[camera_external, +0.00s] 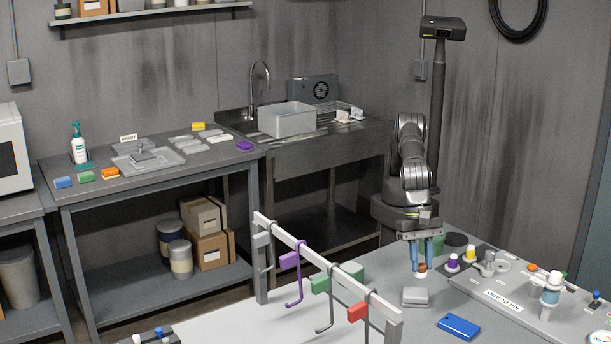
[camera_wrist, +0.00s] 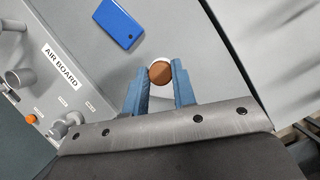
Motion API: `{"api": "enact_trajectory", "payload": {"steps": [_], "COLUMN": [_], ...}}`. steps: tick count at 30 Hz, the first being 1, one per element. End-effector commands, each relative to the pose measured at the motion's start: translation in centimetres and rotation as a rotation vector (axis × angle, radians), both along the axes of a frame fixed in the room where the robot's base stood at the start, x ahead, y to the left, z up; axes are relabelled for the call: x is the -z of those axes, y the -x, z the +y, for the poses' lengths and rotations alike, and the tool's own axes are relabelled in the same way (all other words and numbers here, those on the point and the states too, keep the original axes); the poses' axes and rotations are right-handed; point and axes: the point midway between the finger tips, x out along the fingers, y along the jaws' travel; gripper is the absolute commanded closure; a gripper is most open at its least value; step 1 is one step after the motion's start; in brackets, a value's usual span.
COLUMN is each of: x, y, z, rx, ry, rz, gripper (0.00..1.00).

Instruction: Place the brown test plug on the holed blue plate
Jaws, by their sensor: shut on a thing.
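The brown test plug (camera_external: 421,270) is between the blue fingertips of my gripper (camera_external: 423,262) in the external view. In the wrist view, the plug's round brown face with a pale rim (camera_wrist: 160,73) shows between the fingertips of my gripper (camera_wrist: 161,79), which is shut on it. The blue plate (camera_external: 459,326) lies flat on the table, in front and to the right of my gripper. It also shows at the top of the wrist view (camera_wrist: 119,20), apart from the plug.
A grey block (camera_external: 415,297) sits close in front of my gripper. A rail with hanging hooks (camera_external: 325,270) stands to the left. The air board (camera_external: 492,291), with fittings and coloured plugs, is to the right. Bare table lies around the plate.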

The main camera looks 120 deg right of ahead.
Motion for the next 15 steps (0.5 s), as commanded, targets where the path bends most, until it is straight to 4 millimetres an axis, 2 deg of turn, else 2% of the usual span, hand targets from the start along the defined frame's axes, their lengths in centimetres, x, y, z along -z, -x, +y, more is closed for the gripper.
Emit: {"api": "enact_trajectory", "payload": {"steps": [3, 9, 15], "x": [1.8, 4.4, 5.7], "y": [1.2, 2.7, 3.5], "z": [2.7, 6.6, 8.7], "rx": [-0.005, -0.004, -0.002], "ry": [0.001, 0.001, 0.0], "rz": [0.0, 0.001, 0.0], "gripper": [0.97, 0.97, 0.97]}}
